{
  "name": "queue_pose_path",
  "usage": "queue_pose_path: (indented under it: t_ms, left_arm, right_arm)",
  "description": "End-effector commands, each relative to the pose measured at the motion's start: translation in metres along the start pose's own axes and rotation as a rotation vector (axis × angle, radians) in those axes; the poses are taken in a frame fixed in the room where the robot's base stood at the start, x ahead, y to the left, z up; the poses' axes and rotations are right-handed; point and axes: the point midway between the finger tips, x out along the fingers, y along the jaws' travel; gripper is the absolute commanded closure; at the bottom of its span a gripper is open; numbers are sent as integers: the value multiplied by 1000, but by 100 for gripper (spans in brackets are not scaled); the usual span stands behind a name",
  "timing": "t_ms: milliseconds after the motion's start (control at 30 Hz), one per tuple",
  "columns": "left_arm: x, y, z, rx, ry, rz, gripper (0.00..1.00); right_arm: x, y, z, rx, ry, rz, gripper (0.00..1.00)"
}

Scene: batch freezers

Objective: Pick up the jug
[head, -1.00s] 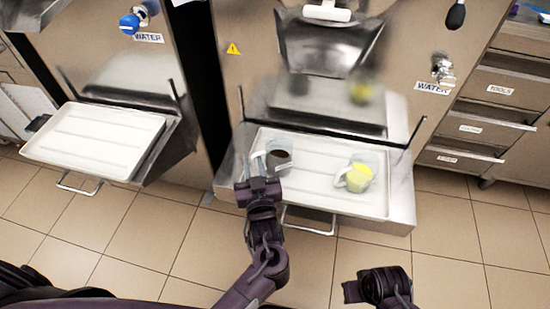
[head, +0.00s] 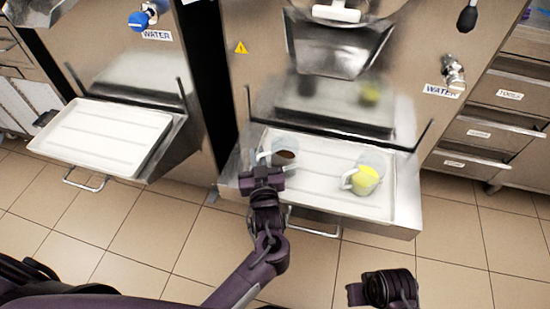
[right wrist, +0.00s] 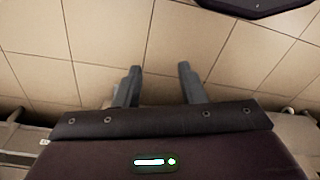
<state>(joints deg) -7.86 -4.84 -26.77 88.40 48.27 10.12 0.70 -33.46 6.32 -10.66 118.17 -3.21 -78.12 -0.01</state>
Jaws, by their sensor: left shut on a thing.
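A clear jug with dark brown contents (head: 287,156) is at the left of the white tray (head: 315,190) under the right-hand machine. My left gripper (head: 263,166) is shut on this jug at its handle side. The wrist hides part of the handle, and I cannot tell whether the jug's base touches the tray. A second clear jug with yellow contents (head: 365,181) stands at the right of the same tray, its handle to the left. My right gripper (right wrist: 158,86) is open and empty, its fingers apart above the tiled floor. It also shows low in the head view (head: 380,288).
Another white tray (head: 105,135) on the left machine is empty. The steel chute (head: 333,45) hangs above the jugs' tray, and upright rods flank it. Drawers (head: 495,130) stand at the right. The tiled floor in front is clear.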

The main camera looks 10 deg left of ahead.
Motion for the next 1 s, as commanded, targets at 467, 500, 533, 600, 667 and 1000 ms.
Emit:
queue_pose_path:
  t_ms: [467,500,533,600,667,1000]
  left_arm:
    - [0,1,-19,-3,2,0,100]
    - [0,1,-23,-3,2,0,100]
    - [0,1,-26,-3,3,0,100]
    - [0,1,-33,-2,3,0,100]
    - [0,1,-40,-3,3,0,100]
    - [0,2,-74,-3,3,0,100]
  right_arm:
    - [11,1,3,5,0,0,64]
    - [16,3,0,6,6,3,64]
    - [20,4,-1,7,8,5,64]
    - [26,5,-1,9,10,6,64]
    - [31,5,0,12,10,6,64]
    - [56,8,5,22,15,8,64]
